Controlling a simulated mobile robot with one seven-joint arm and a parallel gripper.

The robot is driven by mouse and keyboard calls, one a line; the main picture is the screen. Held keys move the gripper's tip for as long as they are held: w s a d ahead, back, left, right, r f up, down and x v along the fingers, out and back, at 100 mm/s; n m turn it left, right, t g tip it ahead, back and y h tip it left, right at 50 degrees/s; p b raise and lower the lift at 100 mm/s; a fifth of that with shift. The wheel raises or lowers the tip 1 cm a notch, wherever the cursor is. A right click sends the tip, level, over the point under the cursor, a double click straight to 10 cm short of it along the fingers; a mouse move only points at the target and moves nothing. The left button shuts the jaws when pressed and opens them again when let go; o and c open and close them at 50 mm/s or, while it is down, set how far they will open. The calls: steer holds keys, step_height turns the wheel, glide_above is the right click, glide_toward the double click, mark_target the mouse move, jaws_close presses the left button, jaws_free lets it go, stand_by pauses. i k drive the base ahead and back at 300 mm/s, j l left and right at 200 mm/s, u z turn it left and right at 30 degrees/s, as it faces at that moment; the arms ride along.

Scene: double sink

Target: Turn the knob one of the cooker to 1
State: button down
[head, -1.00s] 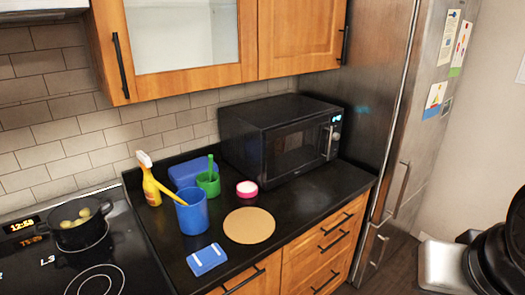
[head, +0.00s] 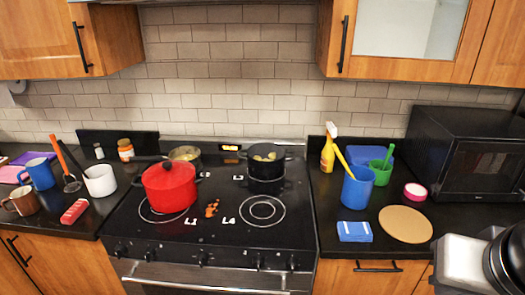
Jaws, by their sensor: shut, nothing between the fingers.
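The cooker (head: 275,235) stands in the middle of the head view, with a black glass top. Several dark knobs run along its front edge, from the far left knob (head: 120,250) past the middle knob (head: 203,258) to the far right knob (head: 292,263). Their numbers and settings are too small to read, and I cannot tell which is knob one. Marks like L1 and L4 show on the cooktop. Part of my arm shows at the lower right, well right of the knobs. My gripper's fingers are not visible.
A red pot (head: 170,188), a dark pan (head: 186,154) and a black pot (head: 265,156) stand on the cooker. A handle bar (head: 205,279) runs below the knobs. A blue cup (head: 357,188) and blue sponge (head: 355,231) are on the right counter. The air before the knobs looks clear.

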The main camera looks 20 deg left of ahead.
mark_target(120, 251)
steer(key=u, duration=1.85)
steer(key=i+j+u, duration=0.15)
steer(key=u, duration=0.15)
steer(key=i+j+z, duration=0.2)
steer(key=i, duration=0.2)
steer(key=i+j+z, duration=0.25)
steer(key=i+j, duration=0.05)
steer(key=i, duration=0.05)
